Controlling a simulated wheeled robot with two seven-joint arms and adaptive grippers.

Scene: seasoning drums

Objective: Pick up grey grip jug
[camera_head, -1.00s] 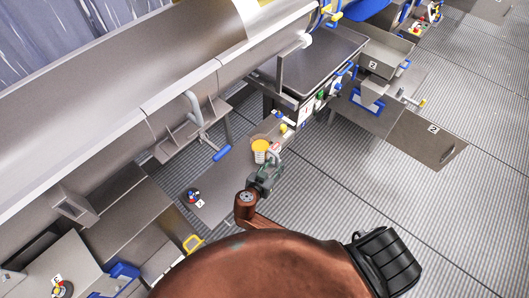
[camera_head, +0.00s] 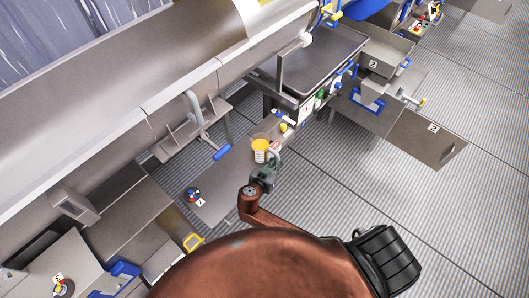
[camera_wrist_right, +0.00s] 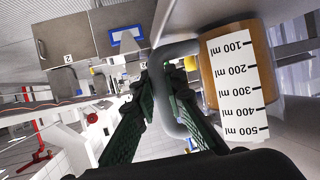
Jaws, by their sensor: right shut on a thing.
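The grey grip jug (camera_head: 261,152) shows in the head view as a small orange-yellow vessel with a pale scale strip, at the end of a narrow steel surface. In the right wrist view the jug (camera_wrist_right: 238,85) is large at the right, with its ml scale facing me and appearing upside down. Its grey grip (camera_wrist_right: 180,48) loops toward my right gripper (camera_wrist_right: 160,90). The green fingers are closed on this grip. In the head view my right gripper (camera_head: 268,172) is just below the jug. My left gripper is not in view.
A long steel trough runs along the left and top. A steel cart with a tray (camera_head: 318,65) stands beyond the jug. A small red-and-blue item (camera_head: 193,194) is on the surface to the left. Ribbed floor (camera_head: 350,185) is clear at the right.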

